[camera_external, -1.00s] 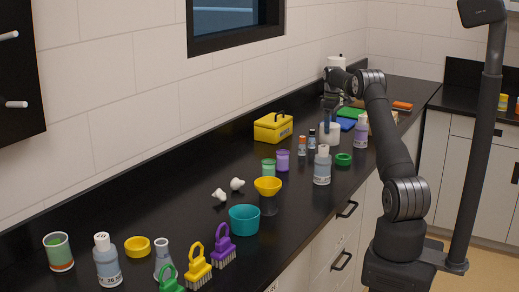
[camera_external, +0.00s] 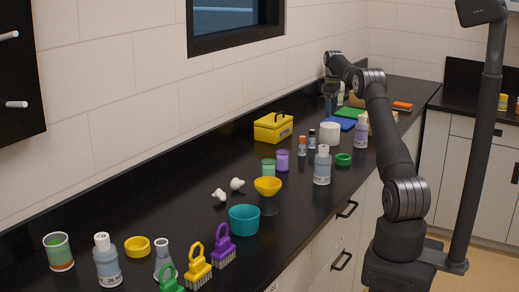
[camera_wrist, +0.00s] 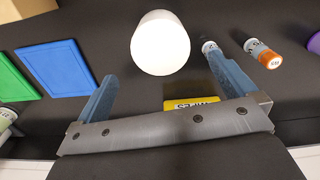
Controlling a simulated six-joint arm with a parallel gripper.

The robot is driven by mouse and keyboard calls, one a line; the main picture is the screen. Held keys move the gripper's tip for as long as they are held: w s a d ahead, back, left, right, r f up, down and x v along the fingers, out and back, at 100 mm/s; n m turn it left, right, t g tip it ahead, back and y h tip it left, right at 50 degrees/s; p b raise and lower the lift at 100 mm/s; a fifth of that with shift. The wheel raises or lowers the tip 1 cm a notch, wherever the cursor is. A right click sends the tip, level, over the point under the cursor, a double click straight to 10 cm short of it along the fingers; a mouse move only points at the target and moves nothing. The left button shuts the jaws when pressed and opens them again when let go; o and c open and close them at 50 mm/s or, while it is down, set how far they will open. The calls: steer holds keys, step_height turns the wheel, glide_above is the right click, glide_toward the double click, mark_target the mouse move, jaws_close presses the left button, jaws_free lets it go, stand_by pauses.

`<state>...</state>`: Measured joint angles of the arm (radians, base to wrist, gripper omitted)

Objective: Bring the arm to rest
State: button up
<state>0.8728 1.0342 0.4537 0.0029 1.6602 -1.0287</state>
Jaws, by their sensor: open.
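My gripper (camera_external: 329,108) is near the far end of the black counter, by the back wall, and seems to hang above it. In the wrist view my gripper (camera_wrist: 160,65) has its two blue-grey fingers wide apart, with nothing held between them. A white cylinder (camera_external: 329,133) stands upright on the counter, apart from the fingers. It also shows in the wrist view (camera_wrist: 160,43), beyond the fingertips. In the external view my fingers are small and dark, so their exact height is hard to tell.
A yellow label (camera_wrist: 190,104) shows close to my gripper's palm. Green (camera_external: 350,113) and blue (camera_external: 341,124) flat pieces lie nearby. Small vials (camera_external: 302,146), a bottle (camera_external: 322,167) and a yellow box (camera_external: 273,127) stand nearer. The counter's left middle is mostly bare.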

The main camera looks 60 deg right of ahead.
mark_target(331, 125)
step_height(331, 125, down, 10)
steer(key=shift+f, duration=0.1)
step_height(331, 125, up, 10)
steer(key=shift+f, duration=0.2)
steer(key=shift+w+a+r, duration=0.3)
steer(key=shift+w+a, duration=0.1)
steer(key=shift+a, duration=0.05)
steer(key=w+a+r+n, duration=0.15)
steer(key=w+a, duration=0.35)
steer(key=a, duration=0.7)
steer(key=w+a+f+n, duration=0.1)
steer(key=w+a+n, duration=0.3)
steer(key=a, duration=0.8)
steer(key=w+a+r+n, duration=0.15)
steer(key=w+a, duration=0.45)
steer(key=a, duration=0.7)
steer(key=s+a+n, duration=0.2)
steer(key=s+a, duration=0.2)
steer(key=a, duration=0.8)
steer(key=s+a+n, duration=0.3)
steer(key=a, duration=0.9)
steer(key=s+a+f+n, duration=0.1)
steer(key=s+a, duration=0.3)
steer(key=a, duration=0.8)
steer(key=shift+s+a+n, duration=0.3)
steer(key=shift+s+n, duration=0.05)
steer(key=shift+n, duration=0.45)
